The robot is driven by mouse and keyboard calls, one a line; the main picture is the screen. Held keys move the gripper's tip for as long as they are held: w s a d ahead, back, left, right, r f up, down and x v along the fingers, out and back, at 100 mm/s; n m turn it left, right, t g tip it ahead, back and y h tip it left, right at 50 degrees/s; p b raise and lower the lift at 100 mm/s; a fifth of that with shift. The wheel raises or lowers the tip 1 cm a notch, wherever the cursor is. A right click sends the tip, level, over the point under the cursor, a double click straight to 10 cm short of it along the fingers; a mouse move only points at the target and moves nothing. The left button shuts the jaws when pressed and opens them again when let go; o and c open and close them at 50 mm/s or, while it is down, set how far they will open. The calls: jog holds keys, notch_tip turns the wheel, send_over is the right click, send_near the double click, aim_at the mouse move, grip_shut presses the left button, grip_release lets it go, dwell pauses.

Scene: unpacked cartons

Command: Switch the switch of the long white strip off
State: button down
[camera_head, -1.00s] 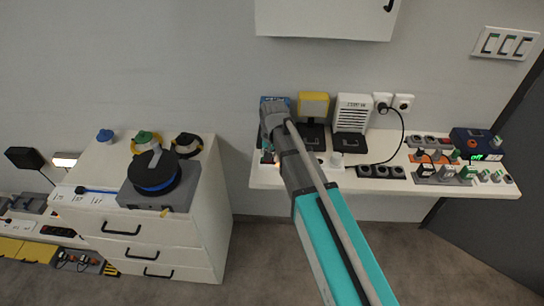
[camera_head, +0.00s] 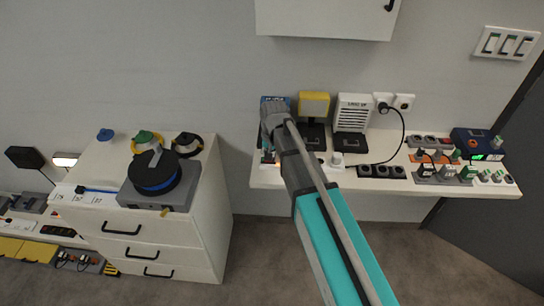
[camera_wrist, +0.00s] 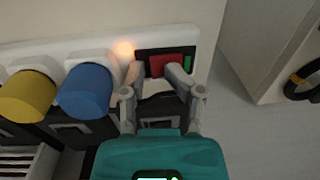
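The long white strip (camera_wrist: 45,47) runs across the top of the wrist view. A yellow plug (camera_wrist: 27,97) and a blue plug (camera_wrist: 84,90) sit in it. An orange lamp (camera_wrist: 122,50) glows beside them. The strip's red switch (camera_wrist: 158,64) sits in a dark housing at the right end, with a green piece beside it. My gripper (camera_wrist: 154,73) is close to the switch, its two fingertips apart with nothing held between them. Contact with the switch cannot be told. In the head view my arm hides the gripper's tips and most of this strip.
A white shelf (camera_head: 270,182) carries a yellow-framed panel (camera_head: 314,104), a white speaker-like box (camera_head: 353,113), a black strip (camera_head: 381,171) and several plugs. A drawer cabinet (camera_head: 190,245) with a cable reel (camera_head: 155,172) stands at left. Open floor lies below the shelf.

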jog(key=shift+s+d+f, duration=0.1)
jog(key=shift+d+f, duration=0.15)
jog(key=shift+f, duration=0.05)
jog(key=shift+a+r, duration=0.15)
jog(key=shift+a, duration=0.05)
jog(key=shift+w+a, duration=0.2)
jog(key=shift+a, duration=0.55)
jog(key=shift+w+a+r+p, duration=0.1)
jog(key=shift+w+r+p, duration=0.05)
jog(key=shift+p, duration=0.15)
jog(key=shift+r, duration=0.1)
jog(key=shift+a+r+p, duration=0.15)
jog(key=shift+r+p, duration=0.85)
jog(key=shift+p, duration=0.05)
jog(key=shift+s+d+r+p, duration=0.1)
jog(key=shift+d+r+p, duration=0.05)
jog(key=shift+r+p, duration=0.4)
jog(key=shift+s+d+r+p, duration=0.1)
jog(key=shift+r+p, duration=0.35)
jog(key=shift+p, duration=0.05)
notch_tip(320, 180, up, 10)
jog(key=a+p, duration=0.1)
jog(key=p, duration=0.8)
jog(key=shift+f, duration=0.25)
